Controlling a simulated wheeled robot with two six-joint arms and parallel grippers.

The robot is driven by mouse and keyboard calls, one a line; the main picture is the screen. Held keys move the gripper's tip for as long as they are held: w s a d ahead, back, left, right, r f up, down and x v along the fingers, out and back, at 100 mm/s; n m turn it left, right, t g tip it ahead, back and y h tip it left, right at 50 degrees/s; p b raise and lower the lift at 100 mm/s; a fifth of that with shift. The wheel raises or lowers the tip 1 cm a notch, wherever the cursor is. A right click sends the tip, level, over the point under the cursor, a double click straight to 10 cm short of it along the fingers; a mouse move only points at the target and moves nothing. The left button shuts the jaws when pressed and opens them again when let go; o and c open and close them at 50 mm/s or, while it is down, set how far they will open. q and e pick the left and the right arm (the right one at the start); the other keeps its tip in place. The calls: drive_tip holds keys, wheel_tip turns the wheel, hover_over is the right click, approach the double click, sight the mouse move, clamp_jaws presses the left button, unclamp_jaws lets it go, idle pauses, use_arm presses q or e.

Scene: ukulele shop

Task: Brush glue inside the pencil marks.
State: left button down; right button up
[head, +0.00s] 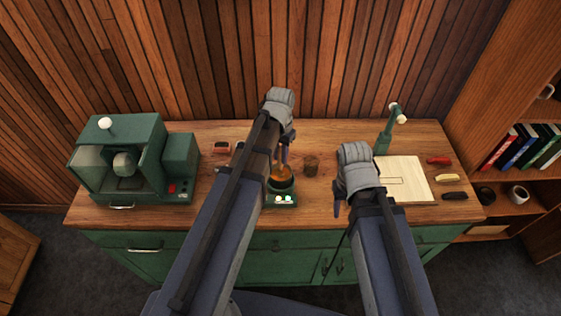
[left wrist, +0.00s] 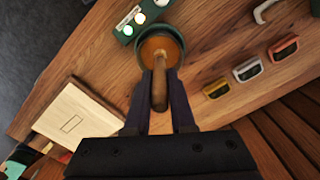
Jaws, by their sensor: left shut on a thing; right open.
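My left gripper (head: 283,158) is shut on the brush (left wrist: 160,88) by its wooden handle, above the glue pot (head: 281,186). In the left wrist view the brush points into the pot (left wrist: 174,35), over the orange-brown glue; its bristle end cannot be made out. A pale wooden board (head: 412,172) lies to the right, with pencil marks (head: 408,187) forming a rectangle; they also show in the left wrist view (left wrist: 71,123). No glue shows inside the marks. My right gripper (head: 339,208) is open near the board's left edge, its fingers mostly hidden.
A green machine (head: 125,160) stands at the left of the wooden bench (head: 225,210). A green stand (head: 385,140) rises behind the board. Red, yellow and black small items (head: 445,178) lie at the right.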

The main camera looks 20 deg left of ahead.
use_arm(q)
drive_tip(key=shift+r+p, duration=3.8)
drive_tip(key=shift+r, duration=0.15)
wheel_tip(320, 180, up, 4)
drive_tip(key=p, duration=0.4)
